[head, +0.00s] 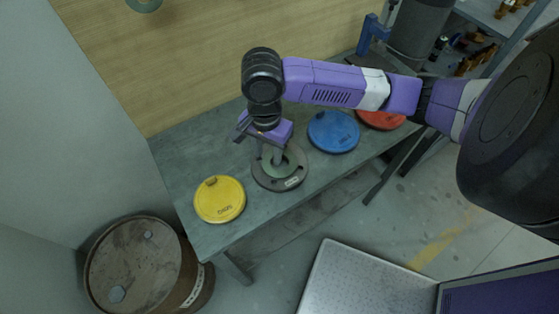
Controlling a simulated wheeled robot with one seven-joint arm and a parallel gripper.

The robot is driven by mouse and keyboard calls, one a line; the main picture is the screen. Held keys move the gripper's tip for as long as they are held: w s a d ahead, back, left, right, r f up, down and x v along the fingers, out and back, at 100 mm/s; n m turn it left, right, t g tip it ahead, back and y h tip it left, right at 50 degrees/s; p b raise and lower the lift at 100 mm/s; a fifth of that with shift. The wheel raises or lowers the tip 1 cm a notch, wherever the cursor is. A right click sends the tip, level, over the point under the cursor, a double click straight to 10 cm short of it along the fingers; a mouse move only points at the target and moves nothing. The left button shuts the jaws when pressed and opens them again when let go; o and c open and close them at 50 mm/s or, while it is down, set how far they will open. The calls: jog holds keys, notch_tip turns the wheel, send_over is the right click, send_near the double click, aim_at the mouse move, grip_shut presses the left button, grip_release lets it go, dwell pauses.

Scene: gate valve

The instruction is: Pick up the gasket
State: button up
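My gripper (277,158) points down over the holder, with a finger reaching to the green ring. My wrist and gripper body hide the far left part of the ring. From this angle I cannot tell whether the fingers are apart, closed or touching the ring. Another green ring (144,4) shows at the top edge, against the wooden wall panel.
A yellow lid (219,199) lies left of the holder on the grey workbench (185,160). A blue lid (333,131) and a red lid (381,118) lie to its right. A rusty barrel (135,262) stands front left. A shelf with brown parts is at upper right.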

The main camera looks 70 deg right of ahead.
aim_at(268, 158)
grip_shut()
dwell(0.4)
notch_tip(268, 158, up, 20)
jog(key=p, duration=0.1)
jog(key=shift+p, duration=0.35)
